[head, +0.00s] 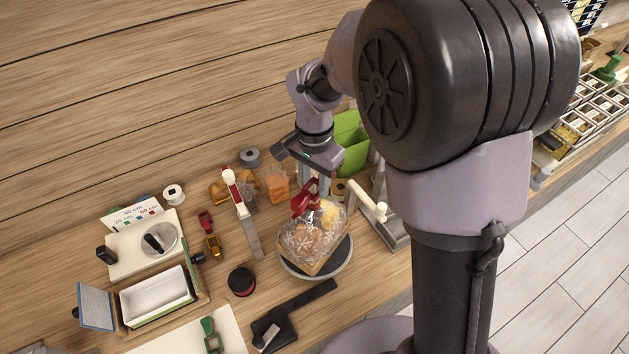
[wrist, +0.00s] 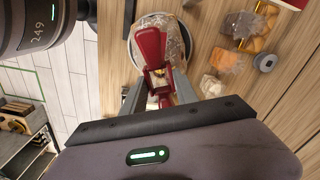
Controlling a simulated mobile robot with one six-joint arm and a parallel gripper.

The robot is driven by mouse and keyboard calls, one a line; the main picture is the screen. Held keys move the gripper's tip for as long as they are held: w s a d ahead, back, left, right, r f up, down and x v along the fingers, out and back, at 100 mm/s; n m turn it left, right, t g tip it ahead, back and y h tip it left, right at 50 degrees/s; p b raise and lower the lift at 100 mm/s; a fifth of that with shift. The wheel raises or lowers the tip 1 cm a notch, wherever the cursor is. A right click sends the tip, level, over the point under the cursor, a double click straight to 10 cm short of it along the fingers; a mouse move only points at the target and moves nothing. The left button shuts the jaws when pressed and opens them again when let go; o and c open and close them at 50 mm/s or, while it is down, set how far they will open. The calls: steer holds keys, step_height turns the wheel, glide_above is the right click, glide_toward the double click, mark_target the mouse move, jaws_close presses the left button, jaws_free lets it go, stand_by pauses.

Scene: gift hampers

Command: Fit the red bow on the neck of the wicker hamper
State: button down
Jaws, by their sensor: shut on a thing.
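My gripper (head: 313,186) is shut on the red bow (head: 304,199), which shows glossy red loops in the wrist view (wrist: 149,46). The bow is just above or at the gathered top of the wicker hamper (head: 308,262). The hamper is wrapped in clear film with white snowflakes, with brown and yellow goods inside, and stands tilted in the picture on a round grey turntable (head: 346,265). The bow and my fingers hide the neck, so I cannot tell whether the bow touches it. In the wrist view my gripper (wrist: 157,84) points at the wrapped hamper (wrist: 178,38).
A grey stand with a pale bar (head: 374,205) is close on the right. A black-and-red round tin (head: 241,281) lies nearby.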

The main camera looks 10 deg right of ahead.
mark_target(314, 191)
steer(key=shift+f+b, duration=2.55)
steer(key=shift+b, duration=0.2)
stand_by(5.2)
